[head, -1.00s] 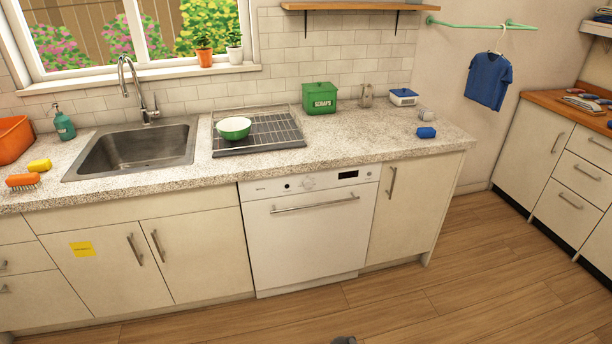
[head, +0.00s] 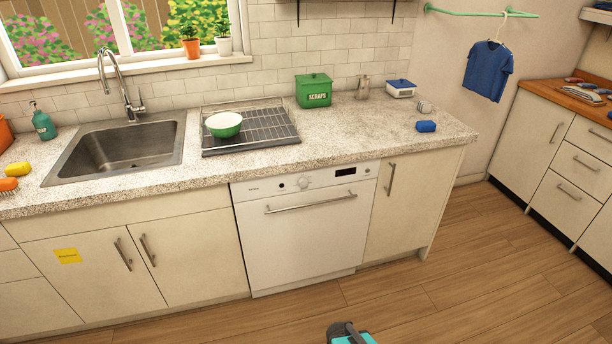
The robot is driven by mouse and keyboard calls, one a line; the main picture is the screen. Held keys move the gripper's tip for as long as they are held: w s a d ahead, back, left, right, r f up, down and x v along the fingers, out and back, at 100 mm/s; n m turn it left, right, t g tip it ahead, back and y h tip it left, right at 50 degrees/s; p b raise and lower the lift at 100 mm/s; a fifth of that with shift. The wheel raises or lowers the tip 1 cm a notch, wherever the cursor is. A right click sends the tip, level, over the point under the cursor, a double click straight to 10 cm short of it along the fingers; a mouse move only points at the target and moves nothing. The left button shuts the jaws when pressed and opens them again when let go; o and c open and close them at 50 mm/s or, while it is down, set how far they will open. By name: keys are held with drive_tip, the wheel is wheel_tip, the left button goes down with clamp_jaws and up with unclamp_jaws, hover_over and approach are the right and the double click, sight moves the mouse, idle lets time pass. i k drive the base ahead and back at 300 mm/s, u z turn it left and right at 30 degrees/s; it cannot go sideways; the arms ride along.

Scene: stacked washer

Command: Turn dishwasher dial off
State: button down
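The white dishwasher (head: 305,235) is built in under the counter, right of the sink cabinets, with its door shut. Its control panel runs along the top edge. A round light-coloured dial (head: 304,182) sits near the panel's middle, with a small dark button to its left and a dark display to its right. The dial's pointer is too small to read. A bar handle (head: 310,205) crosses the door below the panel. A grey and teal part of my arm shows at the bottom edge, well in front of the dishwasher. My gripper is not in view.
The speckled counter (head: 350,140) overhangs the dishwasher. It holds a sink (head: 120,150), a drying rack (head: 250,140) with a green bowl (head: 223,124), and a green scraps box (head: 314,90). The wooden floor (head: 440,290) before the dishwasher is clear apart from my arm.

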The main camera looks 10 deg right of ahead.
sight(303, 182)
drive_tip(key=u, duration=0.2)
drive_tip(key=k, duration=0.8)
drive_tip(key=u, duration=0.55)
drive_tip(key=k, duration=0.55)
drive_tip(key=u, duration=0.7)
drive_tip(key=i, duration=1.5)
drive_tip(key=z, duration=0.05)
